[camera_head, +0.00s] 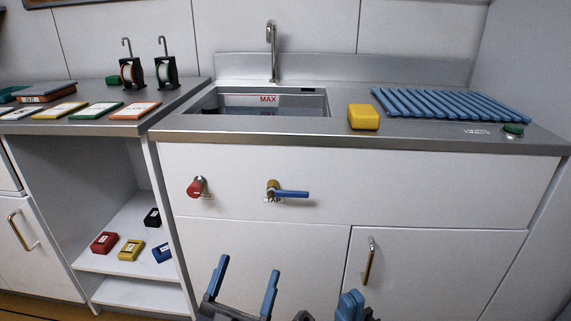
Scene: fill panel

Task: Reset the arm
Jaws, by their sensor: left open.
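My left gripper (247,271) is at the bottom centre, in front of the white cabinet. Its two blue fingers point up and stand well apart, with nothing between them. My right gripper (351,302) is at the bottom edge, to the right of the left one. Only its blue tips and a dark part show; its fingers overlap in the view, so I cannot tell their gap. Neither gripper appears to touch the cabinet.
A sink (320,100) with a faucet (271,50) is set in the steel counter. A yellow block (363,117) and a blue ribbed mat (450,104) lie to its right. A red knob (196,187) and blue tap lever (291,194) stick out from the cabinet front. Several small blocks sit on the left shelf (125,205).

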